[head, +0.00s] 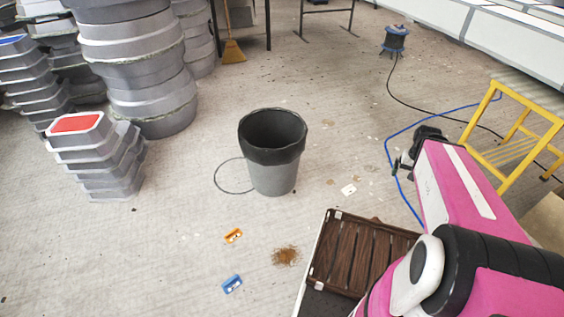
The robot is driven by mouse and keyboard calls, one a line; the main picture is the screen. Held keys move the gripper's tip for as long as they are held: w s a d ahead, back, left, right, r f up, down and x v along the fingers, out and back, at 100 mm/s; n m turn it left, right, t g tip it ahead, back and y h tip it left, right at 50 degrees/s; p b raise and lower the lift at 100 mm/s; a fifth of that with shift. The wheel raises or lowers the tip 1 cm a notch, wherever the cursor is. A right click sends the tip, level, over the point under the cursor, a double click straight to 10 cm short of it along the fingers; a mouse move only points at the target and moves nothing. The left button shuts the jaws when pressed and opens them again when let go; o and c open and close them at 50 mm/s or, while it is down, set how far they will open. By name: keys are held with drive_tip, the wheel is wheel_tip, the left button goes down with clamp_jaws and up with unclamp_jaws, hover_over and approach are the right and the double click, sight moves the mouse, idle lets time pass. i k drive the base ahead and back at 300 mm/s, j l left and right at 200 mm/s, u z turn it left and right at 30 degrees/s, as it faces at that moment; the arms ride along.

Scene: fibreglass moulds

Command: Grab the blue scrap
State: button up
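The blue scrap (232,284) is a small flat blue piece with a pale marking, lying on the floor near the bottom of the head view. A similar orange piece (233,236) lies a little beyond it. My gripper (403,163) shows small and dark at the far end of my pink arm, right of centre. It is well to the right of the blue scrap and apart from it. Its fingers are too small and partly hidden to tell if they are open. I see nothing held in it.
A grey bin with a black liner (273,160) stands beyond the scraps. A brown debris pile (286,255) lies right of the blue scrap. Stacked grey moulds (97,165) stand at left. A blue cable (388,150) and yellow frame (510,135) are at right. Floor left of the scrap is clear.

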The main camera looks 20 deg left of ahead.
sight(229, 286)
drive_tip(key=l, duration=0.1)
drive_tip(key=u, duration=1.05)
drive_tip(key=k+u, duration=0.2)
drive_tip(key=u, duration=0.25)
drive_tip(key=k+j+u, duration=0.1)
drive_tip(key=k+u, duration=0.15)
drive_tip(key=u, duration=0.15)
drive_tip(key=k+j+u, duration=0.15)
drive_tip(key=u, duration=0.3)
drive_tip(key=k+j+z, duration=0.3)
drive_tip(key=j+z, duration=0.25)
drive_tip(key=k+j+z, duration=0.15)
drive_tip(key=j+z, duration=0.25)
